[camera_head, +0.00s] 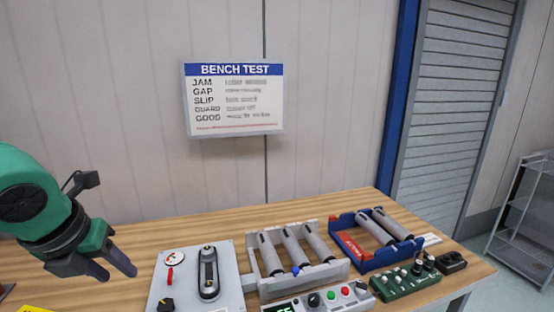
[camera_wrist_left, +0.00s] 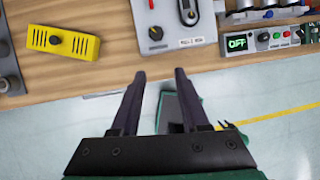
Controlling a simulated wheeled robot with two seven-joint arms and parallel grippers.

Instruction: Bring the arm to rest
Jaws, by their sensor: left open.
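My left gripper (camera_head: 118,268) is at the left of the head view, above the wooden bench (camera_head: 130,245). Its green arm comes in from the left. In the left wrist view its two dark fingers (camera_wrist_left: 156,80) are spread apart with nothing between them. The fingers there overlie the bench's front edge and the floor. My right gripper is in neither view.
On the bench are a grey panel with a belt (camera_head: 228,262), a roller frame (camera_head: 262,285), a blue and red tray with rollers (camera_head: 362,262) and a green knob box (camera_head: 405,286). A yellow block (camera_wrist_left: 62,42) lies left in the wrist view. A wire shelf (camera_head: 525,215) stands right.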

